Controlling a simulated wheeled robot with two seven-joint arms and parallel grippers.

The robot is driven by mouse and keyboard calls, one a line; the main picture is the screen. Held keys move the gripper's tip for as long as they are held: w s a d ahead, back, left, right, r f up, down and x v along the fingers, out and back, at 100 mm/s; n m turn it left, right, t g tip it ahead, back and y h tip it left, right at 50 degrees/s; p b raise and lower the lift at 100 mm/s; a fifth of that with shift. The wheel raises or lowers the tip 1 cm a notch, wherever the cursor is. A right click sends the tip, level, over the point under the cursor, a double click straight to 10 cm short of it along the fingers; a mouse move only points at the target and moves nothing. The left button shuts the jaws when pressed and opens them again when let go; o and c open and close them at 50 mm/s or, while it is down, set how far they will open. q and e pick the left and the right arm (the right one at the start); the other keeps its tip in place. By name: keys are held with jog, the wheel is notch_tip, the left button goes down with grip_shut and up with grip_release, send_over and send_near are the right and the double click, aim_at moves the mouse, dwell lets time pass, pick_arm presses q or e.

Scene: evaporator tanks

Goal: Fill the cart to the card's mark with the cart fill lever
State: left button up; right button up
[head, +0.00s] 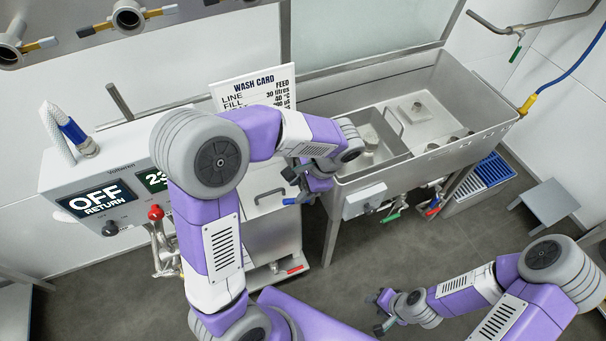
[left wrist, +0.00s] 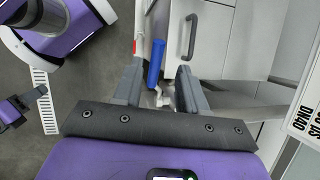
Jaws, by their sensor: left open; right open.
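A lever with a blue handle (left wrist: 156,62) shows in the left wrist view between the two fingers of my left gripper (left wrist: 161,70). The fingers are open on either side of it, and I cannot tell whether either touches it. In the head view the blue handle (head: 290,201) shows just below my left gripper (head: 302,184); no label on it is readable. The steel cart (head: 278,228) stands below, partly hidden by my left arm. My right gripper (head: 380,312) is open and empty, low over the floor.
A control box (head: 85,180) at left reads "OFF RETURN"; its second display is partly hidden. A steel tank (head: 440,150) stands at right, with green-handled (head: 390,217) and other valves below. A stool (head: 548,200) stands right.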

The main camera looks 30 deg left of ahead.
aim_at(289, 200)
pick_arm(q)
jog(key=shift+w+a, duration=0.1)
jog(key=x, duration=0.2)
jog(key=b+x, duration=0.1)
jog(key=x, duration=0.1)
jog(key=s+x, duration=0.1)
jog(key=x, duration=0.1)
jog(key=shift+b, duration=0.3)
jog(key=shift+a+f, duration=0.2)
jog(key=shift+f, duration=0.35)
grip_shut()
